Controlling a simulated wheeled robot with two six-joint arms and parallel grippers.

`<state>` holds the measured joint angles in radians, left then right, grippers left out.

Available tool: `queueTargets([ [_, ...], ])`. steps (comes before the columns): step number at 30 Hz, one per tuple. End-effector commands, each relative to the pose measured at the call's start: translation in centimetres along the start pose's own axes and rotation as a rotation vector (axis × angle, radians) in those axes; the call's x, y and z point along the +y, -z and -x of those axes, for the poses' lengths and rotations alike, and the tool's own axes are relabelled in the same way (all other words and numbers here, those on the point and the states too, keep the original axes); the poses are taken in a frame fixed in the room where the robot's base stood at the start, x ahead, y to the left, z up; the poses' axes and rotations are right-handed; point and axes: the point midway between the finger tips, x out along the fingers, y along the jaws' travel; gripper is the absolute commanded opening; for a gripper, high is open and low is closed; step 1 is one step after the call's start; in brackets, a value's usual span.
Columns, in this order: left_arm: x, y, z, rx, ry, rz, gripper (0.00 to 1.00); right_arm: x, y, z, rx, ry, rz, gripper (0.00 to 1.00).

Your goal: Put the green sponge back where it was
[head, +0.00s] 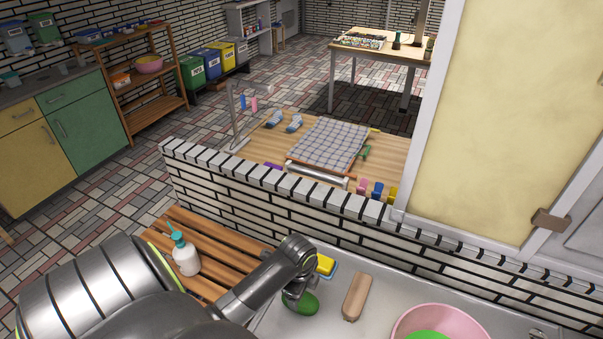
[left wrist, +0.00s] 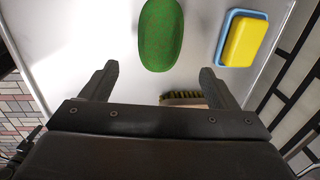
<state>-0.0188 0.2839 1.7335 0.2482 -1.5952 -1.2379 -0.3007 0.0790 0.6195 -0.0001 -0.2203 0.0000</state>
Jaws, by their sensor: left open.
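The green sponge (head: 303,303) is an oval with a rough top, lying on the pale grey counter. In the head view my left gripper (head: 292,292) is right by it and partly covers it. In the left wrist view the green sponge (left wrist: 161,35) lies beyond the fingertips, roughly centred between their lines. My left gripper (left wrist: 157,75) is open, with nothing between its fingers. My right gripper is not in view.
A yellow and blue sponge (head: 326,265) lies close behind the green one; a wooden brush (head: 356,296) lies to its right. A pink basin (head: 480,322) with something green inside stands further right. A soap bottle (head: 185,258) stands on the slatted wooden rack (head: 235,245). A low brick wall (head: 300,213) runs behind.

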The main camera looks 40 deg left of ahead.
Motion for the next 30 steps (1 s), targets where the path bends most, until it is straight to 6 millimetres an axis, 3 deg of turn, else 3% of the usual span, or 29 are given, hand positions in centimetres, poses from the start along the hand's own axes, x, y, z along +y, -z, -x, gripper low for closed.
queueTargets([
  [3, -0.1, 0.0, 1.6, 0.0, 0.002, 0.0, 0.82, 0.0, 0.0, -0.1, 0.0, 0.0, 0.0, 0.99],
  [9, 0.0, 0.0, 3.0, 0.0, -0.001, 0.0, 0.82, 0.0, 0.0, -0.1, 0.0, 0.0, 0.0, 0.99],
  [30, 0.0, 0.0, 3.1, 0.0, -0.002, 0.0, 0.82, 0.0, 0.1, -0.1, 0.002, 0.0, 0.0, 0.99],
])
